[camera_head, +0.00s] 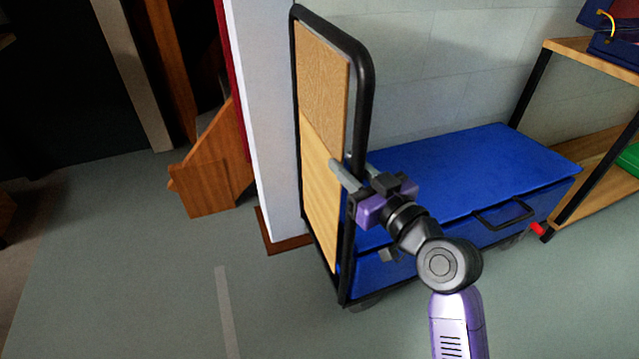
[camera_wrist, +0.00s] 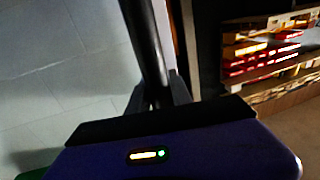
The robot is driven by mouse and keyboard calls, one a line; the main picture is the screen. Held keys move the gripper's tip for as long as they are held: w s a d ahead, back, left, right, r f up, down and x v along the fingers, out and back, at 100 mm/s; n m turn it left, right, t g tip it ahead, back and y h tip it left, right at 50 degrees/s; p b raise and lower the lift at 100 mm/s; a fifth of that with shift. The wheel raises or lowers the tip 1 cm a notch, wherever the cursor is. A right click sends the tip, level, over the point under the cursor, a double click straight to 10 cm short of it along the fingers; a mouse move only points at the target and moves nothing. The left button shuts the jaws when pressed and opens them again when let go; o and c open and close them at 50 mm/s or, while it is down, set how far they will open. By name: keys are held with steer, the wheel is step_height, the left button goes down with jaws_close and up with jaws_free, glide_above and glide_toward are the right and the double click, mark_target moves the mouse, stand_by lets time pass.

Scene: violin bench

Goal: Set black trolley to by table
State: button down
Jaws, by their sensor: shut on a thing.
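The black trolley (camera_head: 364,95) stands against the pale wall in the head view. It has an upright black tube frame with wooden panels at its left end. My gripper (camera_head: 349,174) is shut on the near upright tube of that frame, partway up. In the wrist view, the black tube (camera_wrist: 147,45) runs down between the fingers of my gripper (camera_wrist: 158,92). A table (camera_head: 568,46) with a wooden top and black legs is at the right, close to the trolley's right end. My arm hides part of the trolley's near side.
A white pillar (camera_head: 262,110) is just left of the trolley. A wooden piece (camera_head: 212,170) stands further left. The floor (camera_head: 130,270) in front and left is clear.

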steer(key=shift+w+d+b, duration=0.3)
steer(key=shift+d+b, duration=0.05)
steer(key=shift+d, duration=0.55)
steer(key=shift+w+d+b, duration=0.3)
steer(key=shift+d, duration=0.65)
steer(key=shift+w+d+b, duration=0.3)
steer(key=shift+d+b, duration=0.05)
steer(key=shift+d, duration=0.55)
steer(key=c, duration=1.2)
jaws_free()
steer(key=shift+d, duration=0.1)
steer(key=shift+s, duration=0.1)
steer(key=p+v, duration=0.2)
steer(key=v, duration=0.5)
steer(key=shift+s+d, duration=0.15)
steer(key=shift+s, duration=0.15)
